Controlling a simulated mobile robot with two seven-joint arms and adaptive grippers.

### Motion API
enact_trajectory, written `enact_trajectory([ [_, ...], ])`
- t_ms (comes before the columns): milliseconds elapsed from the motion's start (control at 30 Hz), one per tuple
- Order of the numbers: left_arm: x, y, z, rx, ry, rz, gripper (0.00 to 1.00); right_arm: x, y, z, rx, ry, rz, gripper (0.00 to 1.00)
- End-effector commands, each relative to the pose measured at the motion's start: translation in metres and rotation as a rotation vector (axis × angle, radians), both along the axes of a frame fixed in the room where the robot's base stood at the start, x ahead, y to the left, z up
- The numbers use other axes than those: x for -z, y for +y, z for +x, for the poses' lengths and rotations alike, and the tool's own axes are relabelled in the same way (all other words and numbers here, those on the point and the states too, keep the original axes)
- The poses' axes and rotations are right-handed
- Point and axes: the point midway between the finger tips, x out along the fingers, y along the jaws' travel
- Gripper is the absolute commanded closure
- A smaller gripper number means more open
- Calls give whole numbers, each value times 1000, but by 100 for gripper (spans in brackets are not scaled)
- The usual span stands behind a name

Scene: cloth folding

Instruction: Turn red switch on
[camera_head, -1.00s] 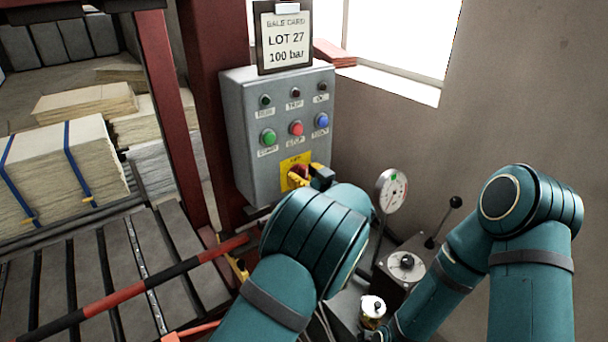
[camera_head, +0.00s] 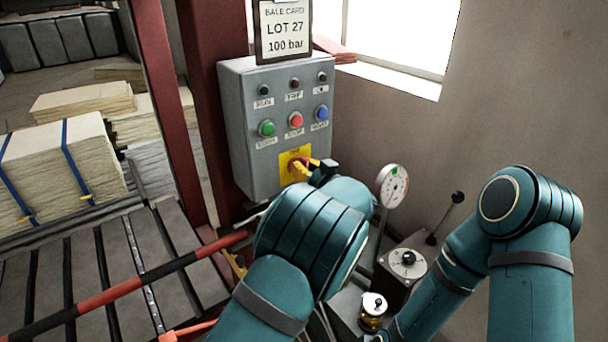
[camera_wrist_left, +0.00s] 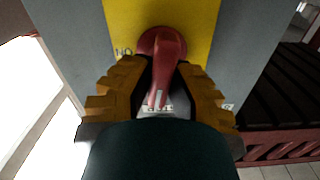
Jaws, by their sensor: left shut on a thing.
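The red switch (camera_wrist_left: 164,50) is a rotary handle on a yellow plate (camera_wrist_left: 200,17) on the front of the grey control box (camera_head: 235,135). In the head view the yellow plate (camera_head: 286,163) shows at the box's lower part, with the switch mostly hidden by my gripper. My left gripper (camera_wrist_left: 161,92) is shut on the switch, its yellow ridged fingers on either side of the red handle. In the left wrist view the handle points down toward the palm, and a label by the knob reads upside down, apparently "ON". My right gripper is out of view; only its arm shows at right.
Green (camera_head: 267,128), red (camera_head: 295,120) and blue (camera_head: 321,113) buttons sit above the switch. A round gauge (camera_head: 392,186), a black-knobbed lever (camera_head: 446,217) and a small valve-like knob (camera_head: 373,305) stand at lower right. A red-and-black bar (camera_head: 130,285) crosses the lower left.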

Motion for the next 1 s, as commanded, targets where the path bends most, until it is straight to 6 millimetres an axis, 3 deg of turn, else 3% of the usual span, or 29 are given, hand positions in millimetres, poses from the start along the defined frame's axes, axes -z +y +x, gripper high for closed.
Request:
enact_trajectory([
  [100,4,0,1,-1,53,80,100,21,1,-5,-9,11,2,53],
  [400,4,-2,3,-2,219,310,100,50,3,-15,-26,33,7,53],
  [1000,5,-5,5,-4,557,772,100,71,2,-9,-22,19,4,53],
])
